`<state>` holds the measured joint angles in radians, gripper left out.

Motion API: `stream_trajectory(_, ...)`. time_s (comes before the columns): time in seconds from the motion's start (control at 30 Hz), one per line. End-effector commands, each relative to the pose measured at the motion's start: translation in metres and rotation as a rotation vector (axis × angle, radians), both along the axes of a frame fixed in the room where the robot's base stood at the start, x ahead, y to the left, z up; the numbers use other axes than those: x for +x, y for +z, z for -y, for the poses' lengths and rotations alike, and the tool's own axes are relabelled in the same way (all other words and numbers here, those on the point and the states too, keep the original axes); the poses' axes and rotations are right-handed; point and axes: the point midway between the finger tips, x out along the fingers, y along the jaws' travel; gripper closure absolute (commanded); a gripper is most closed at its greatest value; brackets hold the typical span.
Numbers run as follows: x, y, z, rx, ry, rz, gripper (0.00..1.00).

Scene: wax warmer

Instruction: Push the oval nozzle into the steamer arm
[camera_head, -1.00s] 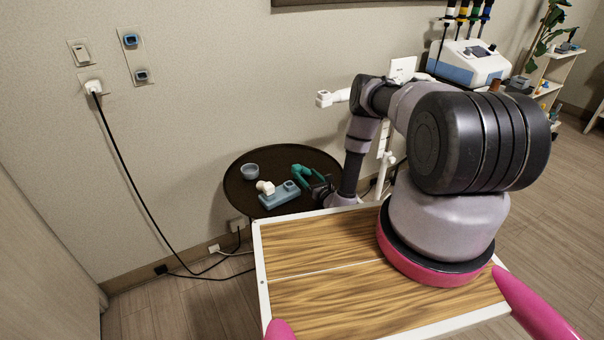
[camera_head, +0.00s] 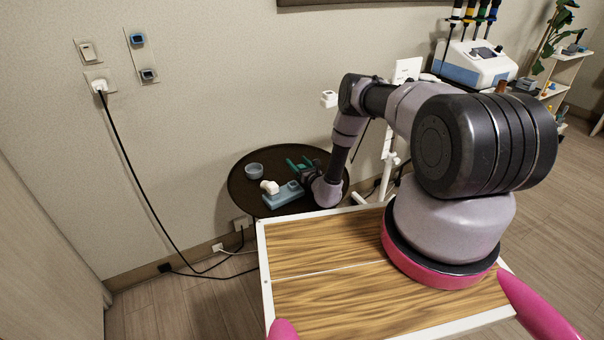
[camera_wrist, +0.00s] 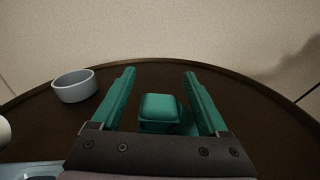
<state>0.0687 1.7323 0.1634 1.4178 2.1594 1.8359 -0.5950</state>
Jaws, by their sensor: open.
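My gripper (camera_head: 299,161) is low over the round dark table, its teal fingers open and pointing toward the wall. In the wrist view my gripper (camera_wrist: 159,75) has a teal block with a rounded-rectangle top (camera_wrist: 160,108) between its fingers, with gaps on both sides. It looks like the oval nozzle, but its matching colour leaves this unsure. The blue holder (camera_head: 282,199) stands left of my gripper with a white round-headed piece (camera_head: 269,187) on it. The white steamer arm's end (camera_head: 329,98) shows above, left of my elbow; the rest is mostly hidden behind my arm.
A grey-blue bowl (camera_head: 254,171) stands at the table's back left and shows in the wrist view (camera_wrist: 74,86). The dark table (camera_head: 240,190) is close to the wall. A white steamer stand (camera_head: 387,150) rises behind my arm. Black cables hang at left.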

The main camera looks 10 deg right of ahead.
Motion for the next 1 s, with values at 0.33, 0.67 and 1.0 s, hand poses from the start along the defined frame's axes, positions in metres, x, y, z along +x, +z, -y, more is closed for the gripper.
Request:
stream_trajectory(0.33, 0.000, 0.000, 0.000, 0.000, 0.000, 0.000, 1.00)
stream_trajectory(0.67, 0.001, 0.014, 0.000, -0.001, 0.000, 0.001, 1.00)
stream_trajectory(1.0, 0.000, 0.079, 0.000, 0.000, 0.001, 0.001, 1.00)
